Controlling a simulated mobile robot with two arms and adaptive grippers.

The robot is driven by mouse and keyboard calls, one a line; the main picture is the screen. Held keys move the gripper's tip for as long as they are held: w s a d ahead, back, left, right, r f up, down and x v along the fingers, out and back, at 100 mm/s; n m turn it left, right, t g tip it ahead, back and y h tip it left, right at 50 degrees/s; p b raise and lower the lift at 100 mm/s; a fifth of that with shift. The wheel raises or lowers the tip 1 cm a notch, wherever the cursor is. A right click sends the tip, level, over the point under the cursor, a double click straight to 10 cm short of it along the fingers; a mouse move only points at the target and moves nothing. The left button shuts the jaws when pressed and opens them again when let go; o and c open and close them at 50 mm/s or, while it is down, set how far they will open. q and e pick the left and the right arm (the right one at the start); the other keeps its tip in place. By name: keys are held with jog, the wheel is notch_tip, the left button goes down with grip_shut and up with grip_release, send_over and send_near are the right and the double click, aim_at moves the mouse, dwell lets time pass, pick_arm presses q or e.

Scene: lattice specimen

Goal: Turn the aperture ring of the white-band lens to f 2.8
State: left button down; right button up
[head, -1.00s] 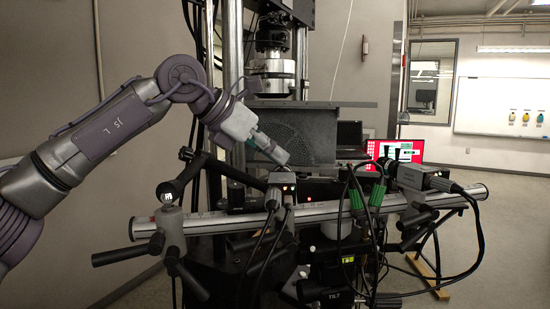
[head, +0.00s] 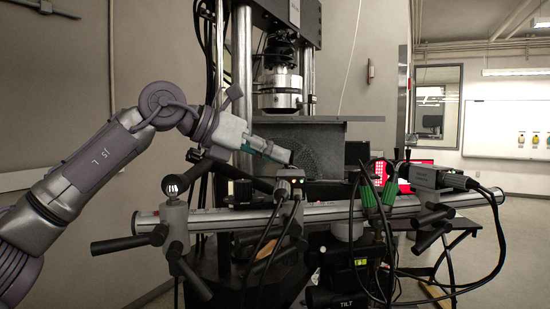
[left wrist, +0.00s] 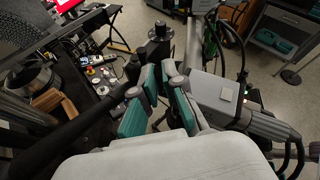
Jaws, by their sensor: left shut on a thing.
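My left gripper (head: 282,156) reaches in from the left, just above and behind the left camera (head: 290,184) on the rail. In the left wrist view its teal-padded fingers (left wrist: 167,88) are close together beside the grey camera body (left wrist: 215,97). They are shut on the lens at that camera's front, which the fingers and camera body mostly hide. I cannot make out a white band or the f-numbers. My right gripper is not in view.
The silver rail (head: 325,212) crosses the front, with black clamp levers (head: 120,244) sticking out. A perforated grey plate (head: 320,140) and the testing machine stand behind.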

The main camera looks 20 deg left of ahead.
pick_arm(q)
jog(key=h+b, duration=0.1)
jog(key=b, duration=0.2)
jog(key=a+f+n+t+h+b, duration=0.1)
jog(key=b, duration=0.2)
jog(key=shift+s+t+h+b, duration=0.15)
jog(key=shift+t+h+b, duration=0.15)
jog(key=shift+h+b, duration=0.1)
